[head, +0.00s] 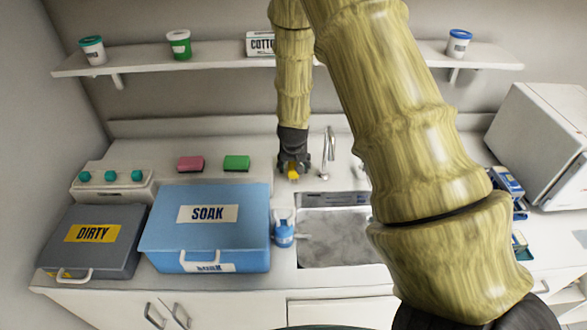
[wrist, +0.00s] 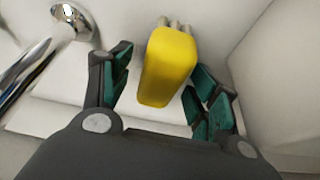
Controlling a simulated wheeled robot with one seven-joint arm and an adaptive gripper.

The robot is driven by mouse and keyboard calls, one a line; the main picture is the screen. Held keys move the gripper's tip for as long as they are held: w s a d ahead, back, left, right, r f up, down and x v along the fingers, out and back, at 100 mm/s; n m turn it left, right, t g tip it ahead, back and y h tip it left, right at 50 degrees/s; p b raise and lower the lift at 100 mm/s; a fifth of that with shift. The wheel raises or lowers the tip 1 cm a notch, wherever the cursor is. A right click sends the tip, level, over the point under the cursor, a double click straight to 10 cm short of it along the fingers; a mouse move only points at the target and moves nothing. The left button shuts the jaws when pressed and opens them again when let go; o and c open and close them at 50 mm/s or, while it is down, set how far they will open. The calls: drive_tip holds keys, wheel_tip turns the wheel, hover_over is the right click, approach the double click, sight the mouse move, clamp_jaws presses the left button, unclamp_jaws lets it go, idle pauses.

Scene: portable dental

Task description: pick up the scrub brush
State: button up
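A yellow block-shaped piece, apparently the scrub brush (wrist: 168,65), stands behind the sink with pale stubs showing at its far end in the wrist view. In the head view the scrub brush (head: 292,173) is a small yellow patch, mostly hidden by my gripper (head: 293,164). In the wrist view the green-padded fingers of my gripper (wrist: 163,70) are spread on both sides of it. A gap shows between the left finger and the yellow piece. The right finger is close to it; contact cannot be told.
A chrome faucet (head: 328,152) stands just right of my gripper, above the sink (head: 335,240). A pink sponge (head: 190,164) and a green sponge (head: 236,163) lie to the left. The blue SOAK box (head: 205,235) and a blue bottle (head: 284,233) stand in front.

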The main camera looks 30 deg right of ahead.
sight(294, 164)
drive_tip(key=c, duration=1.1)
drive_tip(key=shift+c, duration=0.2)
drive_tip(key=shift+r, duration=0.1)
drive_tip(key=shift+r+b, duration=0.35)
drive_tip(key=shift+r, duration=0.3)
drive_tip(key=shift+b+v, duration=0.8)
drive_tip(key=shift+v, duration=0.4)
drive_tip(key=s+a+r+b, duration=0.1)
drive_tip(key=s+a+b, duration=0.1)
drive_tip(key=s, duration=0.5)
drive_tip(key=s+a+r+b, duration=0.1)
drive_tip(key=s+a+b, duration=0.1)
drive_tip(key=s, duration=0.5)
drive_tip(key=shift+s+b, duration=0.3)
